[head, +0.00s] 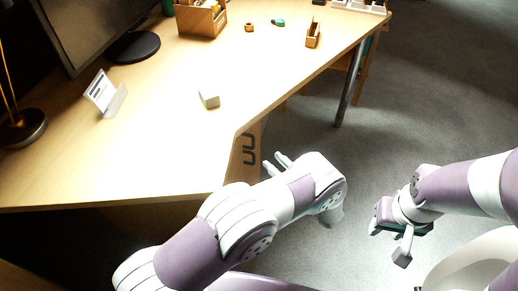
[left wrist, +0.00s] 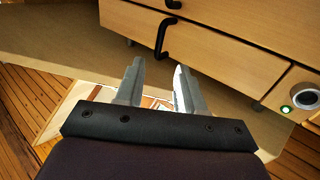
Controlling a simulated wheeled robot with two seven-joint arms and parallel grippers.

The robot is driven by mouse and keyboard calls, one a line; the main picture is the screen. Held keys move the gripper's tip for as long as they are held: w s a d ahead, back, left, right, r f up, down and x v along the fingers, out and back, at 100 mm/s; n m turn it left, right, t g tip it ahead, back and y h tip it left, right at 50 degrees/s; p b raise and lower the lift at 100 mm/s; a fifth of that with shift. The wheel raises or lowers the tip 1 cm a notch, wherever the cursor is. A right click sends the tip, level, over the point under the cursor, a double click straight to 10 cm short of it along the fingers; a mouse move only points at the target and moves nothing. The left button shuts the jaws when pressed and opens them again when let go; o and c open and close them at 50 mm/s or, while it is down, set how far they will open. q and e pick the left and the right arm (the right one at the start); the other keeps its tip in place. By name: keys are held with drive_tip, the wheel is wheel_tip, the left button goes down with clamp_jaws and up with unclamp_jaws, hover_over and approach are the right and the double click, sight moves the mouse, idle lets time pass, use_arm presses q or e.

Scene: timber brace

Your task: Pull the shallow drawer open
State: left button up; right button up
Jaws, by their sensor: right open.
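A wooden drawer unit (head: 244,165) stands under the desk's edge, with two dark handles (head: 249,149) on its front. In the left wrist view, one black bar handle (left wrist: 164,36) is on a wooden front (left wrist: 215,52), and another handle (left wrist: 173,4) is at the top edge. The fronts look shut; I cannot tell for sure which is the shallow drawer. My left gripper (head: 276,163) is just right of the unit. In the left wrist view its fingers (left wrist: 157,74) are apart and empty, short of the nearer handle. My right gripper (head: 389,242) is open and empty, away from the unit.
The desk (head: 170,130) carries a monitor, a lamp base (head: 22,128), a card stand (head: 104,95), a small white block (head: 209,98) and a wooden organiser (head: 201,18). A metal desk leg (head: 349,88) stands behind. Grey floor (head: 430,100) at right is clear.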

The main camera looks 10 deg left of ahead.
sight(254, 143)
use_arm(q)
drive_tip(key=x, duration=0.9)
drive_tip(key=shift+w+a+b, duration=0.1)
drive_tip(key=shift+a+b, duration=0.05)
drive_tip(key=shift+b, duration=0.15)
clamp_jaws()
